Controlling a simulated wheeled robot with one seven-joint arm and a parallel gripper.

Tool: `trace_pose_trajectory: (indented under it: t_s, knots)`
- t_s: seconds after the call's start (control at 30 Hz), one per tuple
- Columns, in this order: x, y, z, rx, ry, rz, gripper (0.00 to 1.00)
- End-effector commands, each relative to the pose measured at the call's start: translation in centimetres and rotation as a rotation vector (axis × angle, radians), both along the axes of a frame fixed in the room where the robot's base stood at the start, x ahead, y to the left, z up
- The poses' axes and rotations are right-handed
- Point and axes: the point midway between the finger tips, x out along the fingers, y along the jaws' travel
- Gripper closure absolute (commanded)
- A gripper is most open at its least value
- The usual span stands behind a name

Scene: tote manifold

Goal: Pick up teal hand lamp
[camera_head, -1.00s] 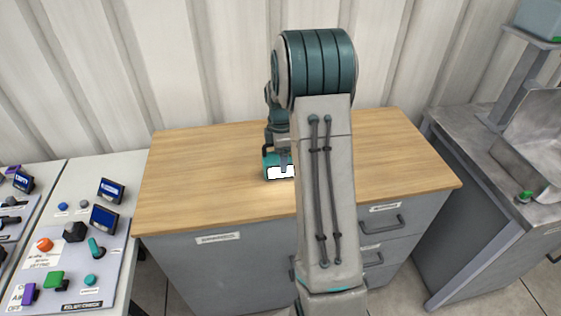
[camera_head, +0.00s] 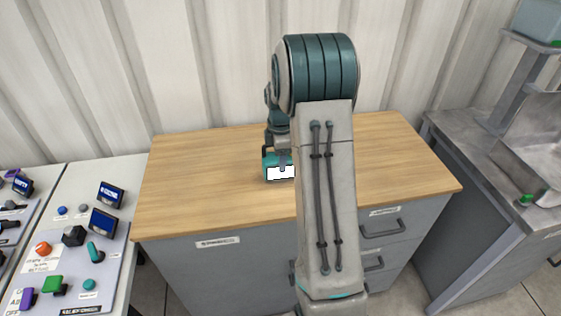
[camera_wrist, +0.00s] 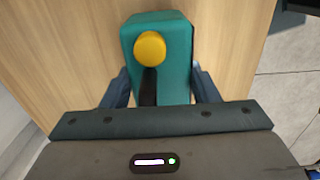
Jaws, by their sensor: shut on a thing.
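The teal hand lamp (camera_head: 269,176) is on or just above the wooden bench top, left of my arm in the head view. Its white front panel shows bright, and my arm hides its right side. In the wrist view the lamp (camera_wrist: 176,40) is a teal box with a yellow round knob and a dark handle. My gripper (camera_wrist: 160,92) is shut on the lamp, with a finger on each side of it. I cannot tell whether the lamp touches the bench.
The wooden bench top (camera_head: 200,180) is otherwise clear, with grey drawers below. A control panel table (camera_head: 127,180) with buttons and small screens stands at left. A grey metal bench (camera_head: 460,150) stands at right. A ribbed wall is behind.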

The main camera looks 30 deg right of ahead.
Motion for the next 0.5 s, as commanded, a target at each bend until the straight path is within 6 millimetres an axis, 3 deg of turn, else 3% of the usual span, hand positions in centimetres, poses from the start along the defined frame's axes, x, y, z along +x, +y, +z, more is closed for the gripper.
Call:
trace_pose_trajectory:
  t_s: [0.13,0.5]
  knots:
    - [0.1,-0.1,2.8,-0.002,-0.008,-0.002,0.79]
    - [-7.1,-4.0,7.4,-0.002,-0.004,-0.005,0.79]
